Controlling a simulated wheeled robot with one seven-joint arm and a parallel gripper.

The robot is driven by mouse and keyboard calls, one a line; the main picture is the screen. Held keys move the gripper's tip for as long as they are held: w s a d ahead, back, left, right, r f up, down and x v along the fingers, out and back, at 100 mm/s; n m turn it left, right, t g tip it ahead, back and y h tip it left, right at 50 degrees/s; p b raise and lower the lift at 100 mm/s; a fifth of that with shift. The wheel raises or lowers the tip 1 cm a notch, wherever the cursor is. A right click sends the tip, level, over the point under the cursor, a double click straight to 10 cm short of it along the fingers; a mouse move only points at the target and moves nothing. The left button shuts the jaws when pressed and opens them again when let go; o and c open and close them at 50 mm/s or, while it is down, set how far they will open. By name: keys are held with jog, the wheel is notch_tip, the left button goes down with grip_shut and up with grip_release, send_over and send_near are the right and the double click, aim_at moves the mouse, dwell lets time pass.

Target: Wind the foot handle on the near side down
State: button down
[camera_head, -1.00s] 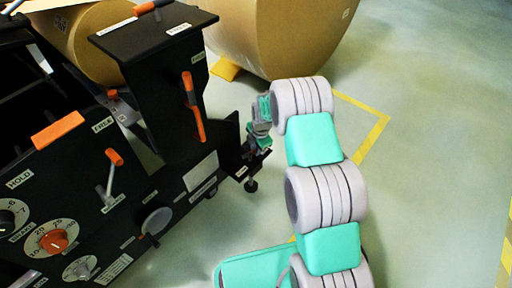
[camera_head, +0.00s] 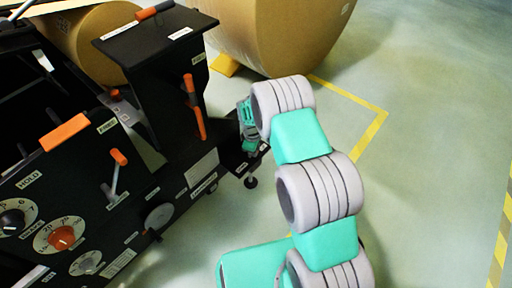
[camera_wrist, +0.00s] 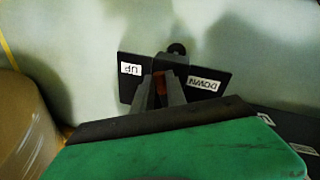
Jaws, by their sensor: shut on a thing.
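The foot handle (camera_wrist: 158,84) on the near side shows in the wrist view as a small red-orange piece between my fingers. My gripper (camera_wrist: 161,80) is shut on it. Behind it is a black plate (camera_wrist: 216,68) with an UP label on the left and a DOWN label on the right. A dark round knob (camera_wrist: 177,49) shows just beyond the plate. In the head view my gripper (camera_head: 249,145) is at the machine's low right corner, above the black foot (camera_head: 251,182). The handle is hidden there by my gripper.
The black machine (camera_head: 160,60) fills the left, with an orange-gripped lever (camera_head: 195,105), another lever (camera_head: 117,172) and dials (camera_head: 62,238). A large kraft roll (camera_head: 280,35) stands behind. Open floor (camera_head: 430,150) with yellow tape lies to the right.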

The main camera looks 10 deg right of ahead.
jog(key=m, duration=0.3)
jog(key=a+m, duration=0.1)
jog(key=m, duration=0.1)
jog(key=shift+s+m+g+h, duration=0.3)
jog(key=shift+s+g+h, duration=0.05)
jog(key=shift+g+h, duration=0.05)
jog(key=m, duration=0.2)
jog(key=a+m+g+b, duration=0.1)
jog(key=m, duration=0.2)
jog(key=shift+a+m, duration=0.2)
jog(key=shift+m, duration=0.1)
jog(key=c, duration=1.3)
grip_release()
jog(key=shift+c, duration=0.2)
notch_tip(320, 180, up, 8)
jog(key=a+p, duration=0.1)
jog(key=p, duration=0.1)
jog(key=shift+a+f+p, duration=0.2)
jog(key=shift+a+p, duration=0.1)
jog(key=shift+p, duration=0.1)
